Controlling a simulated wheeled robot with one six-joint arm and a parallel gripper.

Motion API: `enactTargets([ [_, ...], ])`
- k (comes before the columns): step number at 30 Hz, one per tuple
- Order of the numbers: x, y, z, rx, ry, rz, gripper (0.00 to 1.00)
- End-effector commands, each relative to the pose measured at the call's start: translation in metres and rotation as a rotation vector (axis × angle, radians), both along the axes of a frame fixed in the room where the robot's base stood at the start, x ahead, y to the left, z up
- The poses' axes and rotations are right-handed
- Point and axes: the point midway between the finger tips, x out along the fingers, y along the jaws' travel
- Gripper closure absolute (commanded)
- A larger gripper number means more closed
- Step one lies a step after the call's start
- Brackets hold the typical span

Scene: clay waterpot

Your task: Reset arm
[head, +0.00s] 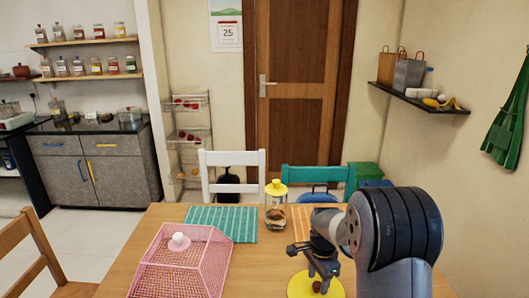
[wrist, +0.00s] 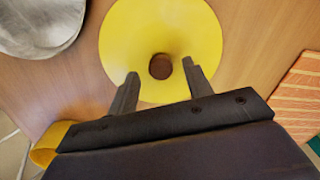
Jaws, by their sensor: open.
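My gripper (head: 318,277) hangs low over the wooden table, pointing down. It is open, and its two fingertips show apart in the wrist view (wrist: 161,73). Below it lies a round yellow piece (head: 302,287) with a small dark brown round spot or piece (head: 316,287) at its middle. In the wrist view the yellow disc (wrist: 125,40) lies beyond the fingers, with the brown centre (wrist: 160,67) between the fingertips. Nothing is visibly held. I cannot tell whether the fingers touch the disc.
A pink mesh cover (head: 180,265) stands left on the table. A jar with a yellow lid (head: 276,205) stands behind my gripper, between a teal striped mat (head: 222,223) and an orange striped mat (wrist: 300,98). A grey rounded object (wrist: 38,22) lies near the disc. Chairs surround the table.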

Motion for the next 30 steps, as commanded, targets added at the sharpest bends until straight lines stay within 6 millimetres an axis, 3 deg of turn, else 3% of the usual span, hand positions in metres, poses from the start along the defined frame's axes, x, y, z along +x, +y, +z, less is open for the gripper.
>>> enactTargets([
  [14, 0.000, 0.000, 0.007, 0.000, 0.001, 0.000, 0.52],
  [19, 0.000, 0.000, -0.004, 0.000, 0.002, 0.000, 0.52],
  [23, -0.001, 0.000, -0.025, 0.000, 0.005, 0.000, 0.52],
  [30, 0.001, 0.000, 0.024, 0.000, -0.005, 0.000, 0.52],
])
